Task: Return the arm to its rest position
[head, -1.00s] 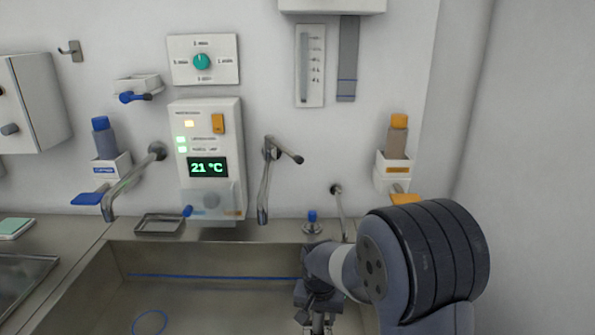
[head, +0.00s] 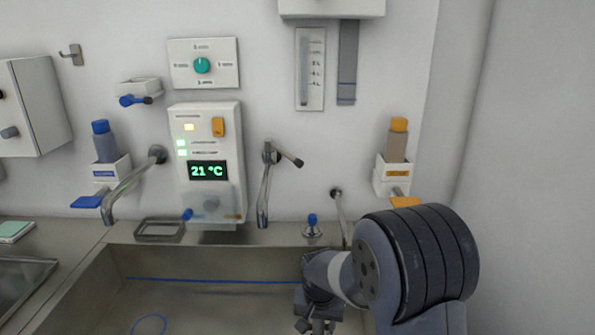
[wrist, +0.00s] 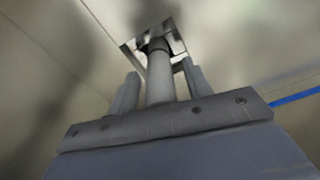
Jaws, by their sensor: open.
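My arm folds down over the right part of the steel sink (head: 220,300) in the head view. My gripper (head: 318,328) is low at the bottom edge there, partly cut off. In the wrist view my gripper (wrist: 160,84) is open, its two grey fingers standing apart. A grey upright cylinder (wrist: 160,76) shows between the fingers, in line with a bright square fitting in the sink floor. I cannot tell whether the fingers touch it.
A wall panel (head: 207,140) reads 21 °C. A curved tap (head: 130,185), a lever tap (head: 265,190) and a blue-capped knob (head: 312,226) line the sink's back. A small metal tray (head: 160,229) sits on the ledge. A blue loop (head: 150,325) lies in the sink.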

